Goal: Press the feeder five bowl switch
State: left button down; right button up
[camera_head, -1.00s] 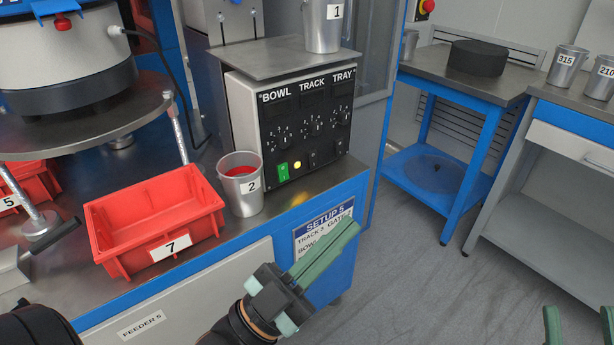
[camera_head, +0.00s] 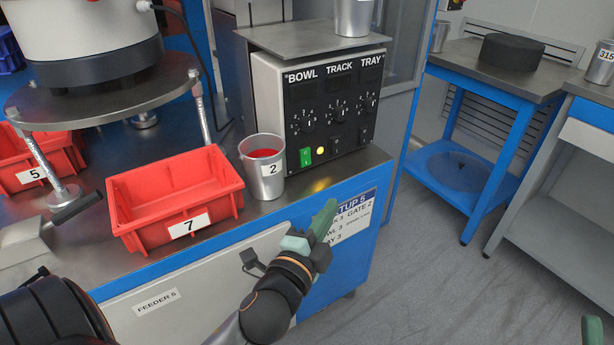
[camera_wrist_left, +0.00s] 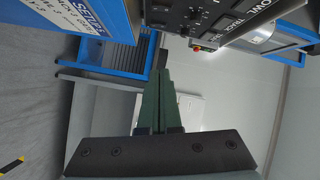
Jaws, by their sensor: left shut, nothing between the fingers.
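The feeder control box (camera_head: 266,98) has a black front panel with BOWL, TRACK and TRAY columns. Below the BOWL dial is a lit green rocker switch (camera_head: 306,157). My left gripper (camera_head: 329,212) is shut and empty, in front of the bench's blue side and below the panel, apart from the switch. Its closed green fingers (camera_wrist_left: 160,95) show in the left wrist view, with part of the panel (camera_wrist_left: 205,15) at the top. Only a green finger of my right gripper (camera_head: 592,328) shows at the lower right.
A metal cup labelled 2 (camera_head: 262,180) stands just left of the switch. A red bin labelled 7 (camera_head: 165,222) is further left. A setup card (camera_head: 352,215) is on the bench side behind my left gripper. Open floor lies to the right.

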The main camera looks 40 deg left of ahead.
aim_at(310, 163)
pick_arm(q)
jog(key=a+y, duration=0.1)
jog(key=a+f+g+y, duration=0.1)
jog(key=a, duration=0.1)
jog(key=a+g+y, duration=0.1)
jog(key=shift+s+a+f+y, duration=0.15)
jog(key=shift+a+f+y, duration=0.1)
jog(key=shift+y, duration=0.15)
pick_arm(e)
jog(key=shift+s+r+n+y, duration=0.2)
jog(key=shift+s+n+y, duration=0.2)
jog(key=shift+y, duration=0.1)
